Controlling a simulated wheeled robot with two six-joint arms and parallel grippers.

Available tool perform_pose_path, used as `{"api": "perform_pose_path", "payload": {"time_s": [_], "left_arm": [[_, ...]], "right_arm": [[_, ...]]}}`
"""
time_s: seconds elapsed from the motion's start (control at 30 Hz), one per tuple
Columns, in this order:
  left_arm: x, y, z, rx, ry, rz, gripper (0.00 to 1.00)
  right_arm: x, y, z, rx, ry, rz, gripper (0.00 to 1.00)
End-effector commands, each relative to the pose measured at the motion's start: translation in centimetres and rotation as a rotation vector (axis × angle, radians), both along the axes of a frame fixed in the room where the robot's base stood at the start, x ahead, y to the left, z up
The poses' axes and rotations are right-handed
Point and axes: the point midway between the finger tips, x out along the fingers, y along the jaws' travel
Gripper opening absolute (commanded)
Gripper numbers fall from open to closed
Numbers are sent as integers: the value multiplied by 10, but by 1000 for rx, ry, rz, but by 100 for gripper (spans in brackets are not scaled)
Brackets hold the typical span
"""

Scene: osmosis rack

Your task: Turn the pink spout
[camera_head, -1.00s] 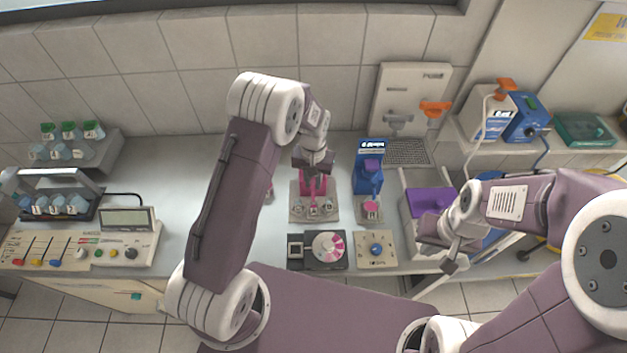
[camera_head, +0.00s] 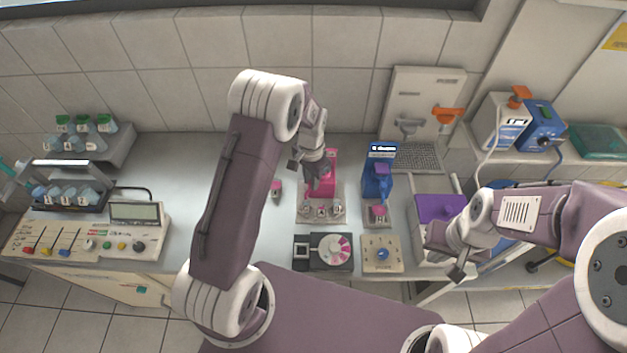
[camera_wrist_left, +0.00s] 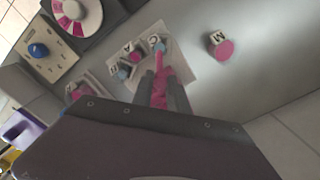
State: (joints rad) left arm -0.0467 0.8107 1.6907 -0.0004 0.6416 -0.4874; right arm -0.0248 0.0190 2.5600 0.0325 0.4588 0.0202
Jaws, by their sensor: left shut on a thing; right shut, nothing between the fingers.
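The pink dispenser (camera_head: 330,160) stands at the back of a beige base (camera_head: 334,217) in the middle of the bench. My left gripper (camera_head: 312,185) is shut on its pink spout; the left wrist view shows the spout (camera_wrist_left: 161,70) between the two grey fingers. The spout's tip is close to the rightmost vial (camera_wrist_left: 157,43) of the row in that view. Several small lettered vials (camera_head: 322,210) stand in a row on the base. My right gripper (camera_head: 457,272) is shut and empty at the front right, away from the dispenser.
A loose pink-capped vial marked M (camera_wrist_left: 219,46) stands on the bench beside the base. A blue dispenser (camera_head: 377,180) stands to the right. A dial box (camera_head: 323,252) and a blue-knob panel (camera_head: 382,254) lie in front. A purple-lidded box (camera_head: 438,208) is further right.

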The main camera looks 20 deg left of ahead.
Motion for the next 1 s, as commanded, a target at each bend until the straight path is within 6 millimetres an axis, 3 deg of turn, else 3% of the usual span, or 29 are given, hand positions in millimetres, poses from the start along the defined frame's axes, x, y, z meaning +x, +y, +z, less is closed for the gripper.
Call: {"api": "perform_pose_path", "payload": {"time_s": [0.5,0.53,0.6,0.87,1.0], "left_arm": [[3,1,2,0,-8,-22,0],[3,1,2,-1,-9,-22,25],[3,1,2,0,-8,-22,41],[2,1,1,0,-4,-21,41],[3,1,12,0,-7,-21,41]], "right_arm": [[0,0,0,0,0,0,0],[0,0,0,0,0,0,0],[0,0,0,0,0,0,0],[0,0,0,0,0,0,0],[0,0,-5,0,0,0,0]]}}
